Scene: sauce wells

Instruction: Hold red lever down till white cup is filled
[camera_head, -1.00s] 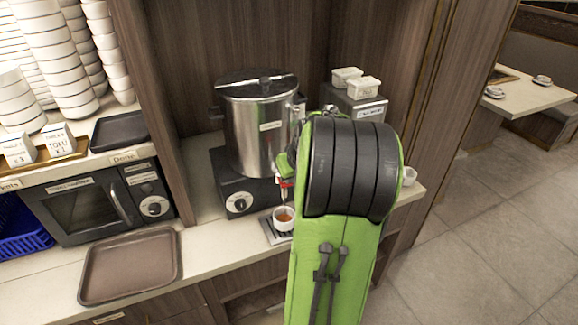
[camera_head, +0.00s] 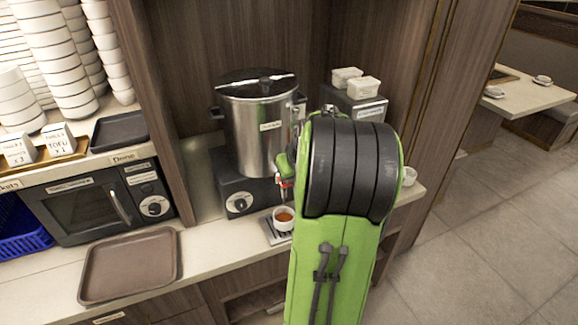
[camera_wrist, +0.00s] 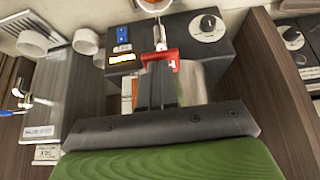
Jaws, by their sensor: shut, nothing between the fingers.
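The white cup (camera_head: 284,223) stands upright on the drip tray under the spout and holds brown-orange liquid; part of the cup also shows at the top edge of the wrist view (camera_wrist: 153,6). The red lever (camera_wrist: 174,57) is at the silver spout of the steel urn (camera_head: 262,130). My gripper (camera_wrist: 158,68) is shut and empty, its dark fingertips right at the red lever; I cannot tell for certain whether they press it. In the head view my arm hides most of the gripper, and only a bit of red (camera_head: 285,185) shows above the cup.
A drip tray (camera_head: 268,231) lies beneath the cup. A brown tray (camera_head: 130,266) and a microwave (camera_head: 85,208) are at left on the counter. Stacked bowls (camera_head: 50,45) stand on the upper shelf. A second dispenser (camera_head: 355,103) stands right of the urn, partly behind my arm.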

